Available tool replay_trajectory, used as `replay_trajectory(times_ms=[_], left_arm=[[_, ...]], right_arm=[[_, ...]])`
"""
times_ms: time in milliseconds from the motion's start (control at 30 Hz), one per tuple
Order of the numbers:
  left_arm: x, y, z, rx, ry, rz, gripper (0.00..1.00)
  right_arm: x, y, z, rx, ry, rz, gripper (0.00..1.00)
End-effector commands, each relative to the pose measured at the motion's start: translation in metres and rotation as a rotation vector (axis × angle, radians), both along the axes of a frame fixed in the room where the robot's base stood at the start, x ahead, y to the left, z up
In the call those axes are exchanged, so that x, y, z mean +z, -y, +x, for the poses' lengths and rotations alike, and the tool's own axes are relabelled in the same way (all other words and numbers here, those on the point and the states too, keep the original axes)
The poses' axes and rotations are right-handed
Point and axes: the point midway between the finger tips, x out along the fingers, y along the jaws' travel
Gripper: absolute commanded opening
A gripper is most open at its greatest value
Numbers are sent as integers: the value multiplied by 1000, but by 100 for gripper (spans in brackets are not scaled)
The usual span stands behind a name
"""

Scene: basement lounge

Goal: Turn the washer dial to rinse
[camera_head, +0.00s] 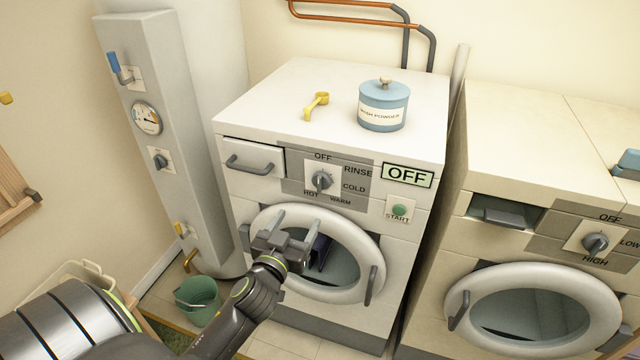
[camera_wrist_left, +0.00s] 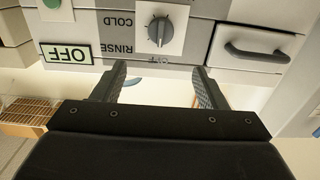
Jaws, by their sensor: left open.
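The washer (camera_head: 235,205) is a white front-loader with a grey dial (camera_head: 322,180) on its control panel. Labels OFF, RINSE, COLD, WARM and HOT ring the dial. The dial's grip looks roughly upright, towards OFF, and the display (camera_head: 408,176) reads OFF. In the left wrist view the picture is upside down and the dial (camera_wrist_left: 158,31) lies ahead of the fingers. My left gripper (camera_head: 295,228) is open and empty, in front of the washer and below the dial in the head view, apart from it. My right gripper is not in view.
A drawer handle (camera_head: 250,165) sits left of the dial and a green start button (camera_head: 399,210) to the right. The round door (camera_head: 350,222) is below. A blue tub (camera_head: 383,106) and yellow scoop (camera_head: 316,105) stand on top. A second machine (camera_head: 535,235) is at right.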

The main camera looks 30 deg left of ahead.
Motion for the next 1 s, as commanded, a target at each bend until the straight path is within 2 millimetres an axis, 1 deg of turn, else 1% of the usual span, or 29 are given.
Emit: replay_trajectory(times_ms=[33, 300, 500, 600, 800, 1000], left_arm=[[3, -3, 12, -1, 1, 3, 66], [3, -15, 64, -1, 1, 2, 66], [2, -23, 98, 0, 1, 2, 66], [1, -27, 111, 0, 0, 2, 66], [1, -31, 128, 0, 0, 2, 66], [0, -32, 132, 0, -1, 1, 66]], right_arm=[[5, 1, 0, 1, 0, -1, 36], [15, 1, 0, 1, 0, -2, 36], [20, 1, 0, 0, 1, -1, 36], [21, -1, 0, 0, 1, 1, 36], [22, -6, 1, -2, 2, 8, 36], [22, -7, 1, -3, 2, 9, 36]])
